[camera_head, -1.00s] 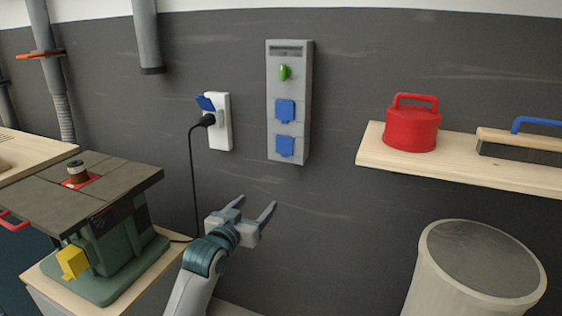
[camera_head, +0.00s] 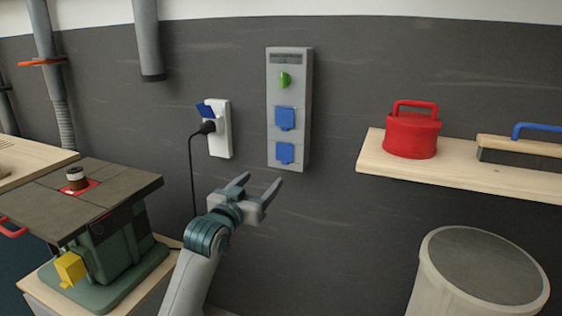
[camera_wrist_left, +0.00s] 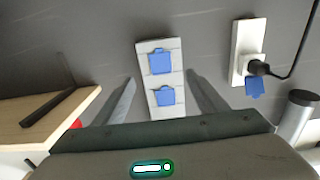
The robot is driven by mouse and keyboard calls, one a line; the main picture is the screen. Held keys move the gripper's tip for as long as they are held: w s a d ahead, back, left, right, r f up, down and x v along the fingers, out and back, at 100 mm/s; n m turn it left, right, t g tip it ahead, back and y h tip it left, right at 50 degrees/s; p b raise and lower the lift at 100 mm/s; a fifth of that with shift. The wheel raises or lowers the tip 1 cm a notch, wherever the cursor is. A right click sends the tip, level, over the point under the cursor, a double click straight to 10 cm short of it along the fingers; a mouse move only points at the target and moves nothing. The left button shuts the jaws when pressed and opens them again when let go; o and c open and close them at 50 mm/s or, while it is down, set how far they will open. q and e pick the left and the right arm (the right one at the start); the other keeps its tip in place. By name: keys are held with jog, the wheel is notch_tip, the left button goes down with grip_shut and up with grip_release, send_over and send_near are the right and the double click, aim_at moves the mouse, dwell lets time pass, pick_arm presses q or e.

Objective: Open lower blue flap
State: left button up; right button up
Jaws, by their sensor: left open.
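A tall grey socket panel (camera_head: 273,150) is fixed to the dark wall in the head view. It carries a green knob (camera_head: 285,79), an upper blue flap (camera_head: 285,118) and a lower blue flap (camera_head: 285,153). Both flaps lie shut against the panel. My left gripper (camera_head: 261,183) is open and empty, its tips below the panel and apart from it in the picture. The left wrist view looks inverted; there the lower flap (camera_wrist_left: 160,61) and upper flap (camera_wrist_left: 166,97) show between the open fingers (camera_wrist_left: 161,77). My right gripper is out of view.
A white socket box (camera_head: 220,140) with a black plug and a raised blue cover is left of the panel. A wooden shelf (camera_head: 460,181) with a red canister (camera_head: 411,133) is at the right. A green machine (camera_head: 115,245) stands left; a pale bin (camera_head: 440,270) stands lower right.

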aim_at(284, 157)
pick_arm(q)
jog(key=x, duration=1.4)
jog(key=shift+p, duration=0.35)
jog(key=shift+w+d, duration=0.15)
jog(key=shift+w, duration=0.45)
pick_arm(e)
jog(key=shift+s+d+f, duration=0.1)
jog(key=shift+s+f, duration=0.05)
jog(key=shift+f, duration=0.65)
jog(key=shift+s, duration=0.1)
